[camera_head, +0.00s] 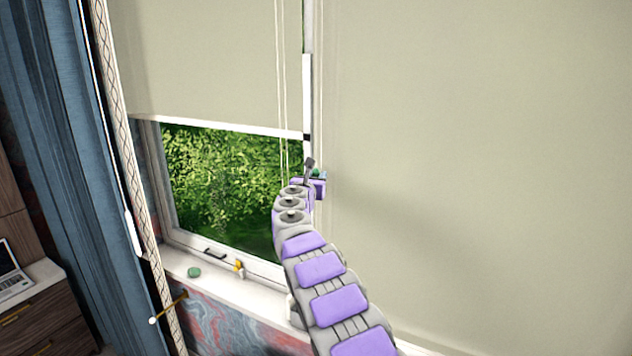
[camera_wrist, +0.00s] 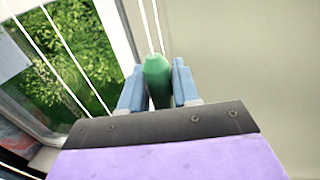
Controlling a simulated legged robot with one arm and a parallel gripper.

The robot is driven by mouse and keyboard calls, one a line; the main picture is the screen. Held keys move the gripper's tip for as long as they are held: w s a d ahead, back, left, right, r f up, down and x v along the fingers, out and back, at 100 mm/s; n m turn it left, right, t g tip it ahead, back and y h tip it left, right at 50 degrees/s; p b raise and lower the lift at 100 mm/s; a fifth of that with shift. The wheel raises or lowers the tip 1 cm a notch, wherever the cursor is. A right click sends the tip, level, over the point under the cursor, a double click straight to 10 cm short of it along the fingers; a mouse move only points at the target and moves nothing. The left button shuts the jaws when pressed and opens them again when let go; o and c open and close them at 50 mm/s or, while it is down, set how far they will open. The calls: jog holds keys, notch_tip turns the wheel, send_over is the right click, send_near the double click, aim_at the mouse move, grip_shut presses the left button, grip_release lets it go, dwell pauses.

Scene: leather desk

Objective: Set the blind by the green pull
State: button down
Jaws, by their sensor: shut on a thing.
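My gripper (camera_wrist: 157,85) is shut on the green pull (camera_wrist: 157,72) in the wrist view, with one blue finger on each side of it. White cords (camera_wrist: 151,25) run up from the top of the pull. In the head view my gripper (camera_head: 316,174) is in front of the window frame, and a bit of green shows at its tip. The left blind (camera_head: 205,60) is partly lowered, its bottom bar above the green foliage outside. The right blind (camera_head: 480,170) covers nearly all of its window down to near the sill.
Another pair of cords (camera_head: 283,100) hangs at the left blind, close to my arm. A small green object (camera_head: 194,272) and a yellow item (camera_head: 239,266) are at the sill (camera_head: 180,260). A blue curtain (camera_head: 75,150) and a laptop (camera_head: 14,281) are at left.

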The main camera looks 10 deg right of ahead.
jog(key=shift+a+r, duration=0.1)
jog(key=shift+r, duration=0.3)
jog(key=c, duration=1.2)
grip_release()
jog(key=shift+o, duration=1.2)
jog(key=shift+s+f, duration=0.1)
jog(key=shift+a, duration=0.1)
jog(key=shift+f, duration=0.1)
jog(key=shift+s+a+b, duration=0.1)
jog(key=shift+s+b, duration=0.2)
jog(key=b+v, duration=0.4)
jog(key=v, duration=1.2)
jog(key=shift+s+a, duration=0.2)
jog(key=shift+a, duration=0.1)
